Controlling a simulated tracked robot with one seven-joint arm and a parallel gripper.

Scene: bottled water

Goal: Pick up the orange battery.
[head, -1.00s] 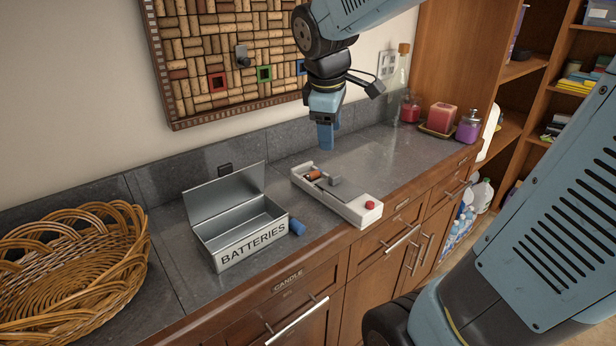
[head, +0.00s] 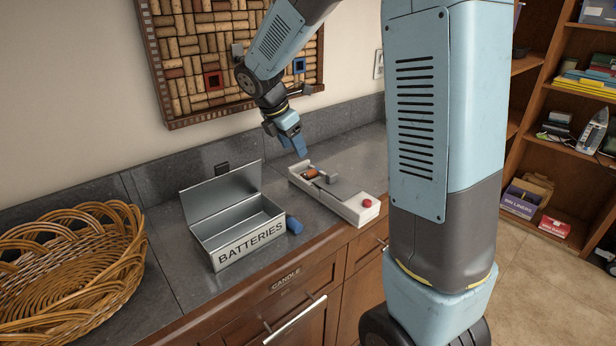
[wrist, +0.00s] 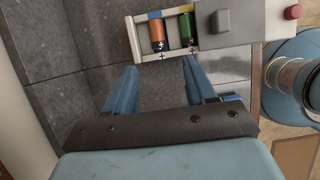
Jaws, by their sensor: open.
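The orange battery (head: 310,173) sits in the white battery device on the counter. In the wrist view, the orange battery (wrist: 157,31) stands in a slot beside a green battery (wrist: 187,29). My gripper (head: 301,151) is above the counter, just behind and above the device's battery end. In the wrist view, my gripper (wrist: 159,72) has its two blue fingers spread with nothing between them. The orange battery lies ahead of the gap between the fingertips, apart from them.
The white device (head: 357,213) has a red button at its right end. An open metal box (head: 215,252) marked BATTERIES and a blue battery (head: 294,225) stand to its left. A wicker basket (head: 70,270) is at the far left. A cork board (head: 215,50) hangs on the wall behind.

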